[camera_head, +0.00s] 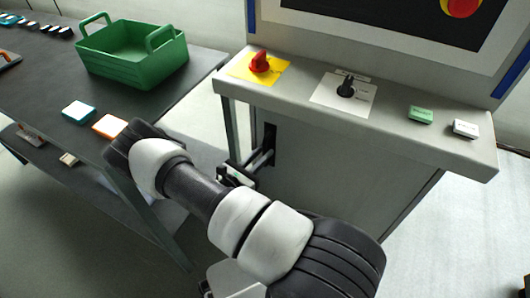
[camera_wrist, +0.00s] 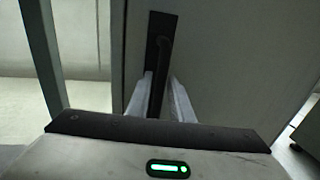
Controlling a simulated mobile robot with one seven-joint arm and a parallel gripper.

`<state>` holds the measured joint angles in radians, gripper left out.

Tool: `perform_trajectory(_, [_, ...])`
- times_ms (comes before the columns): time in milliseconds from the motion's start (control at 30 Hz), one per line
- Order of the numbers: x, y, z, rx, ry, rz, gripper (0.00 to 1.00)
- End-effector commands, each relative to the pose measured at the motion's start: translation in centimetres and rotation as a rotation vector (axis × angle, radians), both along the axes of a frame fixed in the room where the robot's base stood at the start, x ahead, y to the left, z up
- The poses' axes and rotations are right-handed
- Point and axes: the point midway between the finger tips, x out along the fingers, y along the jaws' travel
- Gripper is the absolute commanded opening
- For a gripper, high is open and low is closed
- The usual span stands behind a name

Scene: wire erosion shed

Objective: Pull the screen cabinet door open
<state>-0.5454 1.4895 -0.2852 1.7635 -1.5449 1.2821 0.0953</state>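The screen cabinet door (camera_head: 310,185) is a grey front panel below the control ledge, and it looks flush with the cabinet. Its black upright handle (camera_head: 269,142) is near the door's left edge. It also shows in the wrist view as a dark bar (camera_wrist: 161,62) on a black plate. My gripper (camera_head: 250,168) reaches the handle from the lower left, partly hidden by my arm. In the wrist view its two pale fingers (camera_wrist: 160,98) stand close on either side of the bar, with little gap, and appear shut on it.
A grey ledge (camera_head: 390,135) with a red knob (camera_head: 259,62) and black switch (camera_head: 347,87) overhangs the door. A dark table (camera_head: 45,75) with a green basket (camera_head: 130,55) stands close on the left. Pale floor (camera_head: 440,235) is open at right.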

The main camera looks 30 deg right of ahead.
Motion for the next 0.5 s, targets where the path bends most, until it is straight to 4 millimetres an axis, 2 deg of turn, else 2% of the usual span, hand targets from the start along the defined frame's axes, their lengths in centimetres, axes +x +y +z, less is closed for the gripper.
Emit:
perform_trajectory(133, [0.51,-1.08,0.0,-0.001,0.0,-0.001,0.2])
perform_trajectory(433, [0.65,-1.29,0.05,-0.001,0.0,0.0,0.2])
perform_trajectory(467, [0.64,-1.28,0.04,-0.001,0.0,0.0,0.18])
perform_trajectory(500, [0.63,-1.28,0.04,-0.001,0.0,0.0,0.12])
